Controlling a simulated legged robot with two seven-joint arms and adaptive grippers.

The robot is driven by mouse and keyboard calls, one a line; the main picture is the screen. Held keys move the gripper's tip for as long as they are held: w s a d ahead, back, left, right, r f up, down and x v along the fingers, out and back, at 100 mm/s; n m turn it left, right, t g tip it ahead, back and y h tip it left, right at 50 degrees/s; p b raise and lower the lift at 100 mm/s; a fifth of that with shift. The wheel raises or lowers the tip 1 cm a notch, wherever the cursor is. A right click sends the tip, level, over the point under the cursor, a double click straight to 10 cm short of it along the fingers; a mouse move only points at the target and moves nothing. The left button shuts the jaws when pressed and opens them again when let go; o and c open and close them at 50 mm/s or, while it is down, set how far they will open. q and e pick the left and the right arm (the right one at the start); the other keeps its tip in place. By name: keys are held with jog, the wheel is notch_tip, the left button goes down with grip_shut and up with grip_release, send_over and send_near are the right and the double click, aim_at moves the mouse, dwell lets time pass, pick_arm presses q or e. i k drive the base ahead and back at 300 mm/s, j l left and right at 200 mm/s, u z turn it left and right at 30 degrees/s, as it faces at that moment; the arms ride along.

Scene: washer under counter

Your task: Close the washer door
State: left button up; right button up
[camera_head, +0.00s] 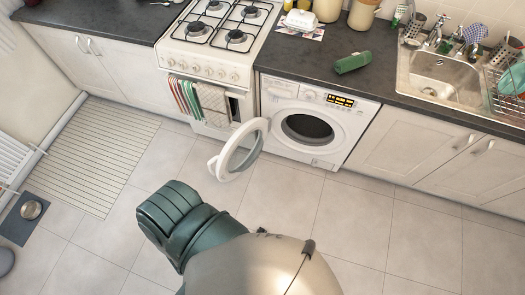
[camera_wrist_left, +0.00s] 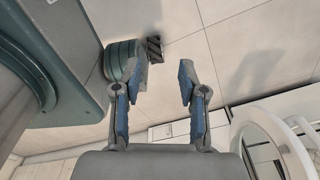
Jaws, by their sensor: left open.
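The white washer (camera_head: 317,122) stands under the counter with its round dark drum opening facing out. Its round door (camera_head: 239,149) is open, swung out to the left of the opening on its hinge side. In the left wrist view the door's white ring (camera_wrist_left: 272,142) shows at the lower right. My left gripper (camera_wrist_left: 159,76) is open and empty, its two fingers well apart, with the door ring to the right of the fingers and apart from them. No gripper shows in the head view. My right gripper is not in view.
A stove (camera_head: 212,55) with striped towels (camera_head: 186,97) stands left of the washer. Cabinets (camera_head: 420,150) and a sink (camera_head: 441,79) are to the right. A green sponge-like item (camera_head: 352,62) lies on the counter above. The tiled floor (camera_head: 350,215) before the washer is clear.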

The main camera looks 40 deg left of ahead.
aim_at(264, 126)
jog(key=j+z, duration=0.25)
jog(key=k+j+z, duration=0.2)
jog(key=j, duration=0.25)
jog(key=j+z, duration=0.25)
jog(key=j, duration=0.15)
jog(key=k+j+z, duration=0.1)
jog(key=j+z, duration=0.15)
jog(key=j, duration=0.05)
